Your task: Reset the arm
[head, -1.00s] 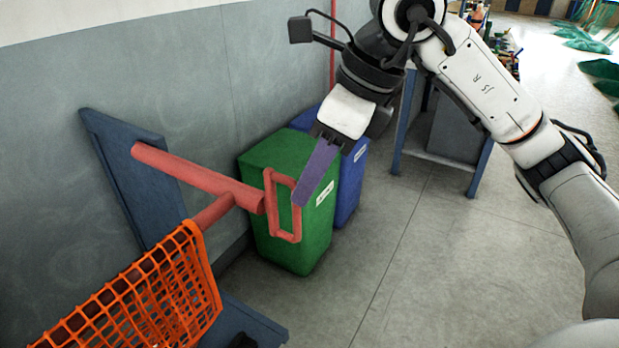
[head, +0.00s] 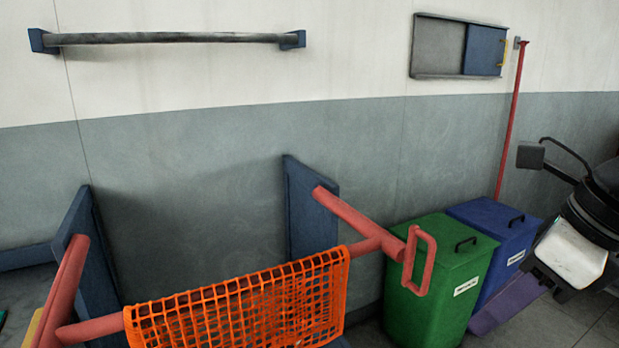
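My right gripper (head: 539,273) is at the right edge of the head view, in front of the bins. Its dark fingers are closed on a flat purple piece (head: 503,302), which points down and left. The purple piece is in front of the lower part of the blue bin. My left gripper is not in view.
An orange net (head: 240,312) hangs on a red-barred frame with blue uprights (head: 311,212). A red handle (head: 420,262) juts from it before a green bin (head: 462,262) and a blue bin (head: 490,215). A grey rail (head: 170,38) and a panel (head: 440,47) are on the wall.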

